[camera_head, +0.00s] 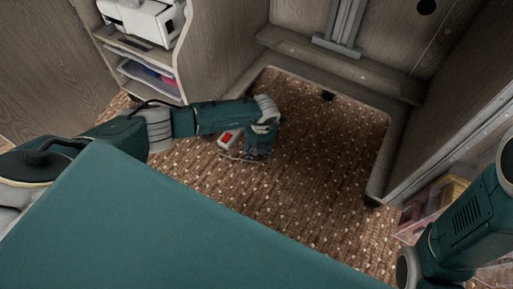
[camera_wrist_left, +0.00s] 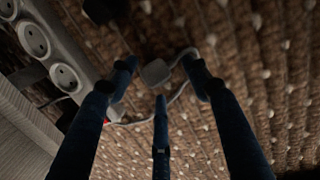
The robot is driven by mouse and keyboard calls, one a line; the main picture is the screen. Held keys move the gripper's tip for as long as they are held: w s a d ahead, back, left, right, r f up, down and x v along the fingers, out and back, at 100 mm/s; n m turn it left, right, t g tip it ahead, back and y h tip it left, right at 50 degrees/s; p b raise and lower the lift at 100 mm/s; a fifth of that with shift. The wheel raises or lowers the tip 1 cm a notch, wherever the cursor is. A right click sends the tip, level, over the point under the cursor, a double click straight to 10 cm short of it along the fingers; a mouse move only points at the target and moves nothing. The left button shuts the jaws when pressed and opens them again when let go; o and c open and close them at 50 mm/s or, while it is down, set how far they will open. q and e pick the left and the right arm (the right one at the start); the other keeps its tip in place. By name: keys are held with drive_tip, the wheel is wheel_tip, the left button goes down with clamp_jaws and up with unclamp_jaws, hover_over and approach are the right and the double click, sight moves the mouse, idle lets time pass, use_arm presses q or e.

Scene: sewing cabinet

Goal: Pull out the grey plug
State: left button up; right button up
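The grey plug (camera_wrist_left: 155,72) shows in the left wrist view between my fingertips. It appears over the carpet, apart from the sockets of the power strip (camera_wrist_left: 52,38). A thin pale cable (camera_wrist_left: 178,94) loops around from the plug toward the strip's near end. My left gripper (camera_wrist_left: 160,72) has its three fingers spread around the plug, with visible gaps. In the head view my left gripper (camera_head: 262,150) is low over the carpet, beside the strip's red switch (camera_head: 226,138); the plug is hidden there. My right arm shows at the right edge, but its gripper is out of view.
The brown carpet (camera_head: 310,165) is clear right of my gripper. A wooden base frame (camera_head: 385,150) surrounds this floor area. A shelf unit (camera_head: 140,60) with a white machine (camera_head: 143,20) stands at the upper left. A clear bin (camera_head: 415,215) is at the right.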

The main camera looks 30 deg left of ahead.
use_arm(q)
drive_tip(key=shift+r, duration=0.2)
wheel_tip(320, 180, up, 11)
drive_tip(key=s+d, duration=0.1)
drive_tip(key=shift+d+r, duration=0.2)
drive_tip(key=shift+d, duration=0.15)
drive_tip(key=shift+s, duration=0.15)
